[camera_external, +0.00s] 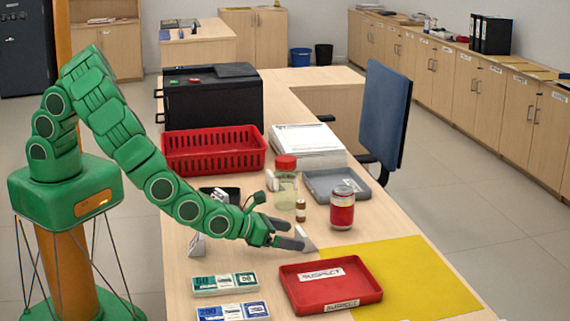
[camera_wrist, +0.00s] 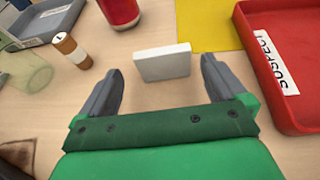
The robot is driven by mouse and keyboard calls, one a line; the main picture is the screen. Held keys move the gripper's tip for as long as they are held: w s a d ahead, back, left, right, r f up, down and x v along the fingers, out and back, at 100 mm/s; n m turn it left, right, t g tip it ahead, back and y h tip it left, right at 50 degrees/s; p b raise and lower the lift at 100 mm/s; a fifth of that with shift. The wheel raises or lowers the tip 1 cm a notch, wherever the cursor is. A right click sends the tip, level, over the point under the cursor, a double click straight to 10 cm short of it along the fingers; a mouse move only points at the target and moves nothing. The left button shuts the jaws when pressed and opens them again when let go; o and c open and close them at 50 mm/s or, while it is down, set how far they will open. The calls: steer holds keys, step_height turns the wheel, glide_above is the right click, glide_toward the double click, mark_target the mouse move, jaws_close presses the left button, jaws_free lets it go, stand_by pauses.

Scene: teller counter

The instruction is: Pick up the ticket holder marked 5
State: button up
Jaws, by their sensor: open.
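A small white holder (camera_external: 306,238) stands on the counter just beyond my gripper (camera_external: 291,232). In the wrist view the white holder (camera_wrist: 162,63) is between and slightly ahead of the two fingertips of my gripper (camera_wrist: 160,80), with a gap on both sides. My gripper is open and empty, low over the counter. No number can be read on this holder. Another white holder (camera_external: 197,245) stands to the left, below my forearm. A further white piece (camera_external: 220,197) shows behind my arm, partly hidden. I cannot tell which is marked 5.
A red tray marked SUSPECT (camera_external: 330,289) lies right of my gripper, partly on a yellow mat (camera_external: 420,275). A red can (camera_external: 342,208), a small brown bottle (camera_external: 300,211), a red-lidded jar (camera_external: 285,185) and a grey tray (camera_external: 325,180) stand behind. Boxed bundles (camera_external: 226,284) lie in front.

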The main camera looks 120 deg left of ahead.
mark_target(298, 234)
steer(key=shift+w+r+x, duration=0.15)
steer(key=shift+x, duration=1.15)
steer(key=shift+w+r+x, duration=0.1)
steer(key=shift+r+x, duration=0.05)
steer(key=shift+x, duration=1.1)
steer(key=c, duration=1.1)
steer(key=shift+o, duration=0.2)
steer(key=shift+r, duration=0.15)
